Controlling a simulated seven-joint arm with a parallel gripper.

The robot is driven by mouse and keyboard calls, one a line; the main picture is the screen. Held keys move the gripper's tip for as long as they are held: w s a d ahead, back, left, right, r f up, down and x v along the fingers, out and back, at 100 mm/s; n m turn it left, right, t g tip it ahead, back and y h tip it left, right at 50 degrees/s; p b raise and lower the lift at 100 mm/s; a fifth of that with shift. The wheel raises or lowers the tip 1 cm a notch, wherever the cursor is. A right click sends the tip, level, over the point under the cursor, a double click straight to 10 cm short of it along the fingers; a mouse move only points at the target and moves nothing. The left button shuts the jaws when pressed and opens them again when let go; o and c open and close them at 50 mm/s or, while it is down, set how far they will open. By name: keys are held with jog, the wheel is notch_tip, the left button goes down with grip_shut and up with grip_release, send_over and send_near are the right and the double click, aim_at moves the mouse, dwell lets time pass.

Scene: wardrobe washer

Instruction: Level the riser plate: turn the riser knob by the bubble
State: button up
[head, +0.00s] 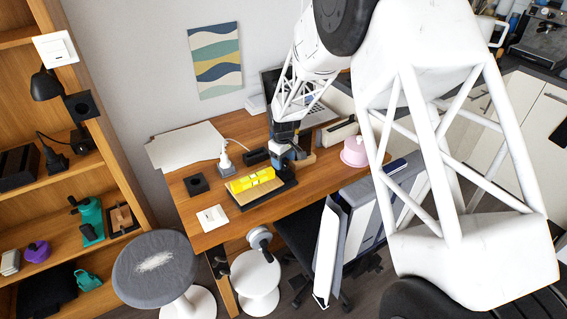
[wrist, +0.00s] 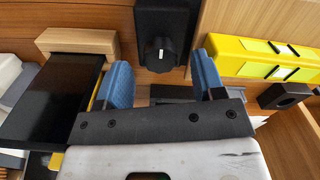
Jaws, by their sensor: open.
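The riser knob (wrist: 160,54) is a dark round knob with a pale mark, on a black block in the upper middle of the wrist view. My gripper (wrist: 162,68) is open, its two blue fingers to either side of the knob with clear gaps; I cannot tell how deep they reach. A yellow spirit level (wrist: 238,58) lies to the right by the wooden riser plate (wrist: 245,20). Its bubble is too small to read. In the head view, my gripper (head: 287,152) is just right of the yellow level (head: 251,179); the knob cannot be made out there.
The wooden desk (head: 285,205) also holds a white plug on a grey base (head: 225,160), a black square block (head: 196,184), a white switch (head: 212,217) and a pink round object (head: 354,151). A black slab with a wooden end (wrist: 62,90) lies close left of my gripper.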

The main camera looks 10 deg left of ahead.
aim_at(284, 164)
jog(key=shift+r, duration=3)
jog(key=shift+d+r, duration=0.15)
jog(key=shift+d, duration=0.05)
jog(key=s+d+r+m+t, duration=0.1)
jog(key=s+d+r+m, duration=0.2)
jog(key=s+d+r, duration=0.65)
jog(key=s+d+r+m, duration=0.3)
jog(key=s+d+r, duration=0.4)
jog(key=d+r, duration=0.6)
jog(key=s+d+m, duration=0.2)
jog(key=s+d, duration=0.3)
jog(key=s, duration=0.4)
jog(key=s+d+r+m+t, duration=0.1)
jog(key=s+d+m, duration=0.1)
jog(key=s+d, duration=0.3)
jog(key=s+d+m, duration=0.2)
jog(key=s+d, duration=0.3)
jog(key=s, duration=0.9)
jog(key=shift+d+r+t, duration=0.15)
jog(key=shift+d+t, duration=0.15)
jog(key=shift+d, duration=0.1)
